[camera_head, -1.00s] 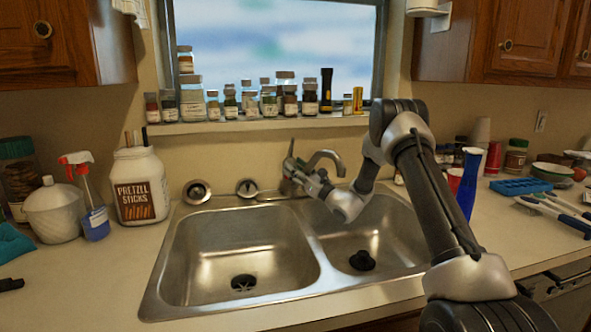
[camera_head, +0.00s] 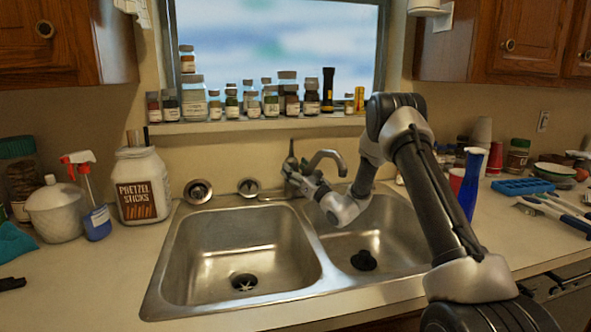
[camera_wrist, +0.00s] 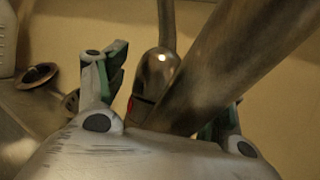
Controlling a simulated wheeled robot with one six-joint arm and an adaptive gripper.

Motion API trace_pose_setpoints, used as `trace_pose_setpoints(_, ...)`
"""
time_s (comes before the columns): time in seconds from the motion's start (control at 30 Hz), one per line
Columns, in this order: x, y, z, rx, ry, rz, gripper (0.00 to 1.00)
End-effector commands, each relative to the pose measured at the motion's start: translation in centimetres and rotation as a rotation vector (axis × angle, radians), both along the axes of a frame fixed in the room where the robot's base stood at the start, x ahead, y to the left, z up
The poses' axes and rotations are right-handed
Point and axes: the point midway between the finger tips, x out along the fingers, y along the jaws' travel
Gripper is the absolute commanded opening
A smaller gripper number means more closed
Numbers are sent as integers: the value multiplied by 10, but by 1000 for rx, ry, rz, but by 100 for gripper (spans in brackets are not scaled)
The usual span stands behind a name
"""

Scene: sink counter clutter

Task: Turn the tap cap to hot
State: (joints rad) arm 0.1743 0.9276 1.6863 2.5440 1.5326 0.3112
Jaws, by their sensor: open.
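The metal tap stands behind the sink, and its curved spout (camera_head: 328,156) reaches out to the right of my gripper (camera_head: 296,174). In the wrist view the shiny domed tap cap (camera_wrist: 158,72) sits between my open fingers (camera_wrist: 172,82), with a thin stem rising from its top. A small red mark (camera_wrist: 130,106) shows low on its left side. The spout (camera_wrist: 235,65) crosses in front of the right finger and hides much of it. The left finger stands apart from the cap. Contact on the right side cannot be told.
The double sink (camera_head: 240,250) lies below, with a drain fitting (camera_head: 198,191) on its back rim at left. A pretzel jar (camera_head: 142,186) and spray bottle (camera_head: 92,195) stand left. Small jars line the windowsill (camera_head: 250,124).

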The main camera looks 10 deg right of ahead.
Motion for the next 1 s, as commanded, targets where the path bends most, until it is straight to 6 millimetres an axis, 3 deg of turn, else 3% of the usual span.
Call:
trace_pose_setpoints(0.17,-18,-11,-9,1,3,-3,69)
trace_pose_setpoints(0.4,-62,-34,-30,1,3,-3,69)
trace_pose_setpoints(0.6,-89,-47,-42,0,1,-2,69)
trace_pose_setpoints(1.0,-97,-50,-46,0,-1,0,69)
